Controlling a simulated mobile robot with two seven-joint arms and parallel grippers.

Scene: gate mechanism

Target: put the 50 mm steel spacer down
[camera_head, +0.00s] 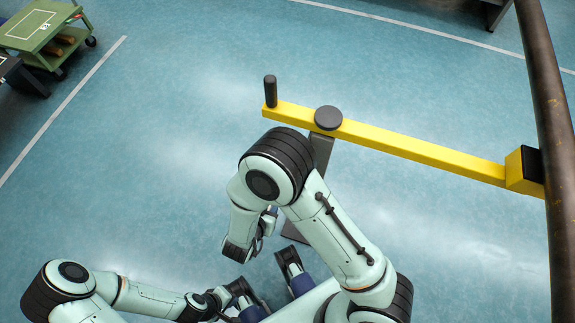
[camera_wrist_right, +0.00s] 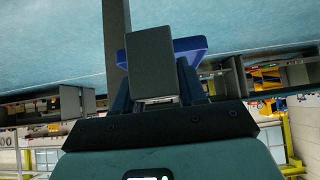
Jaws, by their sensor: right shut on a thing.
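In the right wrist view, my right gripper (camera_wrist_right: 155,92) is shut on a dark grey rectangular block, the steel spacer (camera_wrist_right: 152,62). The block stands up between the fingers, and a shiny edge shows at its lower end. In the head view, my right gripper (camera_head: 265,226) is mostly hidden behind its own arm, and the spacer cannot be made out. My left gripper (camera_head: 230,296) is low in the head view, left of the right arm. Its fingers are small and dark, and their opening cannot be judged.
A yellow gate bar (camera_head: 410,147) with a dark upright handle (camera_head: 270,91) runs on a grey post (camera_head: 321,155) beyond my right arm. A dark pipe (camera_head: 548,100) stands at right. A green cart (camera_head: 38,24) is at top left. The blue floor (camera_head: 170,130) between is clear.

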